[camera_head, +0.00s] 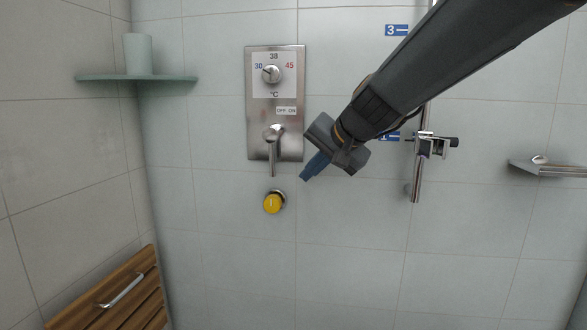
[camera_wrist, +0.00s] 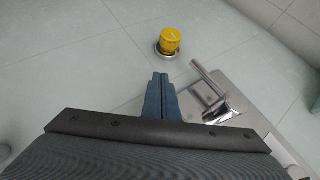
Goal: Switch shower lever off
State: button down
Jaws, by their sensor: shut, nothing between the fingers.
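The shower lever (camera_head: 273,150) is a chrome handle on the lower part of a steel control panel (camera_head: 290,138), under a small OFF/ON label (camera_head: 286,111). In the head view it points straight down. My gripper (camera_head: 306,177) has blue fingers, shut and empty, a little to the right of the lever's lower end and apart from it in the picture. In the wrist view the shut fingers (camera_wrist: 160,80) point toward the wall, with the lever (camera_wrist: 209,80) to their right. Exact depth between fingertips and wall is hard to tell.
A yellow round button (camera_head: 273,203) sits below the panel; it also shows in the wrist view (camera_wrist: 170,40). A temperature knob (camera_head: 271,74) is above. A shower rail (camera_head: 417,180) stands right, a shelf with a cup (camera_head: 138,55) and a wooden seat (camera_head: 115,300) left.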

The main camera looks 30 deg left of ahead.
jog(key=s+d+b, duration=0.1)
jog(key=s+d, duration=0.1)
jog(key=d, duration=0.5)
jog(key=shift+d+r, duration=0.15)
jog(key=s+d+f+g+h, duration=0.2)
jog(key=s+d+f+h, duration=0.1)
jog(key=s+d+f, duration=0.65)
jog(key=s+d+f+n+g+h, duration=0.15)
jog(key=s+d+f, duration=0.45)
jog(key=d, duration=0.6)
jog(key=s+d+f+g+h, duration=0.2)
jog(key=s+d+f+h, duration=0.1)
jog(key=s+d+f, duration=0.65)
jog(key=w+d+r+m+p, duration=0.2)
jog(key=d+r+p, duration=0.7)
jog(key=p, duration=0.5)
jog(key=shift+w+m+h, duration=0.2)
jog(key=shift+m+h, duration=0.15)
jog(key=shift+h, duration=0.1)
jog(key=shift+t, duration=0.25)
